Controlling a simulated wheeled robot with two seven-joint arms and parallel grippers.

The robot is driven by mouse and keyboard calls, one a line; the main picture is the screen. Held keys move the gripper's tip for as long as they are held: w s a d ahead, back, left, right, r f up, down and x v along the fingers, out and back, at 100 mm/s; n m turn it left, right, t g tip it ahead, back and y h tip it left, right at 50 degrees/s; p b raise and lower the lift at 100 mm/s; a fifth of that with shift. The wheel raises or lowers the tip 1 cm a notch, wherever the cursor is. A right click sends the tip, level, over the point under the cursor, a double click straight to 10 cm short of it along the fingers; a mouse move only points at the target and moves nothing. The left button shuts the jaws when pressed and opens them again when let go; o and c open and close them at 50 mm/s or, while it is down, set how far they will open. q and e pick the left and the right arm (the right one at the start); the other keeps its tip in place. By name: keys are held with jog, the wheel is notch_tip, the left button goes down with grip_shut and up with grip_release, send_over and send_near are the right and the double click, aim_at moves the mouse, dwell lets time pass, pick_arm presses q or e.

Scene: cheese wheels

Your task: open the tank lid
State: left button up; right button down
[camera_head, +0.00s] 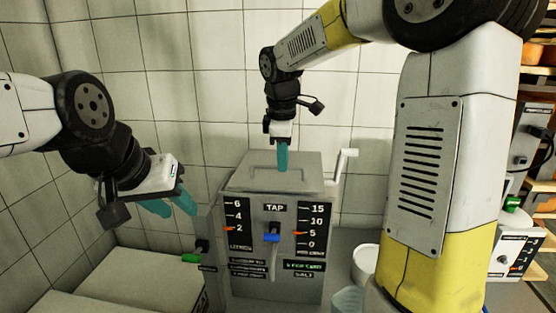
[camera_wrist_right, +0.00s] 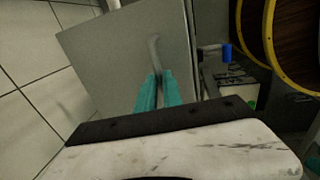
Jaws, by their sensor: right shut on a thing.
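The grey tank (camera_head: 270,285) stands against the tiled wall, with dials and a TAP label on its front. Its flat grey lid (camera_head: 245,177) lies on top and looks closed; in the right wrist view the lid (camera_wrist_right: 105,50) fills the upper middle. My right gripper (camera_head: 283,165) points down at the lid's middle. In the right wrist view its teal fingers (camera_wrist_right: 157,92) are close together on the lid's grey handle (camera_wrist_right: 154,50), part of which shows beyond the tips. My left gripper (camera_head: 170,208) is to the left of the tank, its teal fingers apart and empty.
A white crank handle (camera_head: 341,165) rises at the tank's right side. A blue-handled tap (camera_head: 271,237) sticks out in front. Grey boxes (camera_head: 130,275) stand at lower left, a white bucket (camera_head: 364,263) at right. Shelves (camera_head: 538,85) are at far right.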

jog(key=shift+r, duration=0.1)
jog(key=shift+w+r, duration=0.2)
jog(key=shift+r, duration=0.25)
jog(key=w+d+r, duration=0.1)
jog(key=w+r, duration=0.6)
jog(key=r, duration=0.2)
jog(key=shift+w+d+r, duration=0.2)
jog(key=shift+d, duration=0.15)
jog(key=c, duration=1.5)
grip_release()
jog(key=shift+r, duration=0.15)
